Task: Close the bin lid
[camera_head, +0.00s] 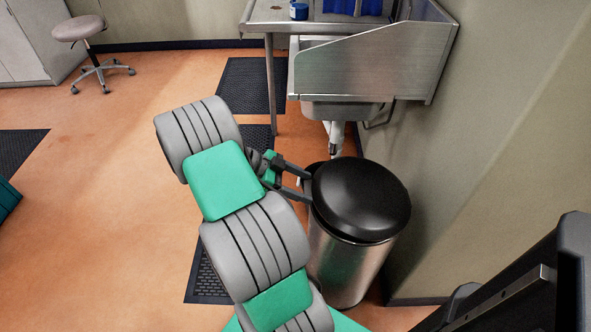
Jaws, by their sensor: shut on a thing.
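The bin (343,272) is a round brushed-steel can standing on the floor against the right wall. Its black domed lid (362,198) sits over the top of the can and looks down or nearly down. Any small gap at its far side is hidden. My gripper (306,186) reaches in from the left, and its two dark fingers meet the left edge of the lid, one above the other in the picture. It is shut on the lid's edge, but the exact contact is partly hidden by the lid.
A steel sink (355,75) with a drain pipe stands behind the bin. The wall (480,130) is close on the right. Dark floor mats (250,85) lie beside the sink. A stool (80,30) stands far left. The orange floor on the left is mostly clear.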

